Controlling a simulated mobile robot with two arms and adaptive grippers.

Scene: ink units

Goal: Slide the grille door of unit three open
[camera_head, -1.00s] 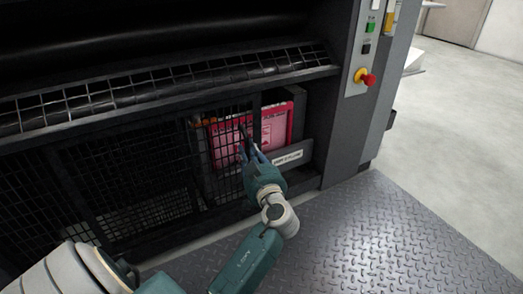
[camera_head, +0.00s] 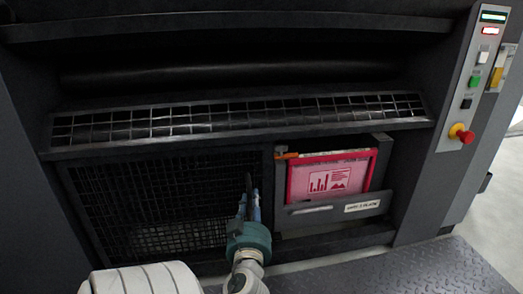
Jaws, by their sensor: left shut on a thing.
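The black grille door (camera_head: 205,180) is at the left of the lower bay of the dark machine. Its mesh overlaps more mesh behind it, so its left edge is hard to tell. The opening to its right is uncovered. My left gripper (camera_head: 249,190) is shut at the right part of the door, on a dark upright handle or bar that its fingers partly hide. A pink panel with a red frame (camera_head: 331,178) stands in full view in the opening. My right gripper does not show.
A white label (camera_head: 362,206) is on the dark ledge below the pink panel. A control column (camera_head: 470,85) with buttons and a red stop knob (camera_head: 463,133) stands at the right. A fixed grid guard (camera_head: 240,118) runs above the bay. Tread-plate floor (camera_head: 420,270) lies in front.

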